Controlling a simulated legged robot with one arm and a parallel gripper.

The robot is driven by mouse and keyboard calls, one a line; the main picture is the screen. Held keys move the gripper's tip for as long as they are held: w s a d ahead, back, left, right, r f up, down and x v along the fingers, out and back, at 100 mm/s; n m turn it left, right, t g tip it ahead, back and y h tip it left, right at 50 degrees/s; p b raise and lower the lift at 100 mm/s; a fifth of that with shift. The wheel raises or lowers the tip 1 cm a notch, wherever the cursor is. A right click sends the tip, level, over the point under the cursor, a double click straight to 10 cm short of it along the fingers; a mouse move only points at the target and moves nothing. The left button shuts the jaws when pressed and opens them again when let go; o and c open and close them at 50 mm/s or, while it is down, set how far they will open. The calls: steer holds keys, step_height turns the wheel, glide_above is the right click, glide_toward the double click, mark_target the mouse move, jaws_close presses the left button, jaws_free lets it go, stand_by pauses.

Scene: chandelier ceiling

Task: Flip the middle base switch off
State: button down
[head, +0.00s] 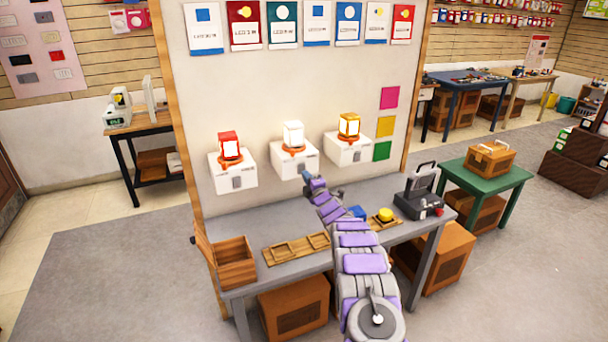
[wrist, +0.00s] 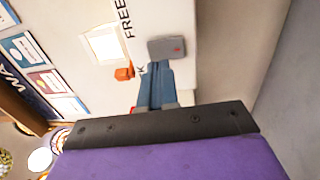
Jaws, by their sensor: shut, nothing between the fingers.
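The middle base (head: 287,163) is a white box on the upright panel, carrying a lit white lamp (head: 293,134) on an orange collar. My gripper (head: 312,181) is shut and empty, at the lower right of this base. It covers the base's switch in the head view. In the wrist view, the grey switch (wrist: 168,48) with a small red mark sits just beyond my fingertips (wrist: 155,70); I cannot tell whether they touch. The white lamp (wrist: 103,44) shows to its left. Similar bases with red (head: 229,148) and yellow (head: 349,125) lamps flank the middle one.
A grey table (head: 290,213) below holds a wooden box (head: 236,262), a slotted wooden tray (head: 297,248), a yellow button (head: 385,214) and a dark case (head: 418,205). Cards hang above the lamps. The space right of the switch looks clear in the wrist view.

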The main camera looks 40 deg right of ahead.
mark_target(301, 167)
steer(key=shift+w+d+r, duration=0.15)
steer(key=shift+w, duration=0.35)
steer(key=shift+w+b, duration=0.3)
steer(key=shift+w, duration=0.4)
steer(key=shift+w+d+r, duration=0.1)
steer(key=shift+w+d, duration=0.15)
steer(key=shift+w, duration=0.05)
steer(key=shift+w, duration=0.1)
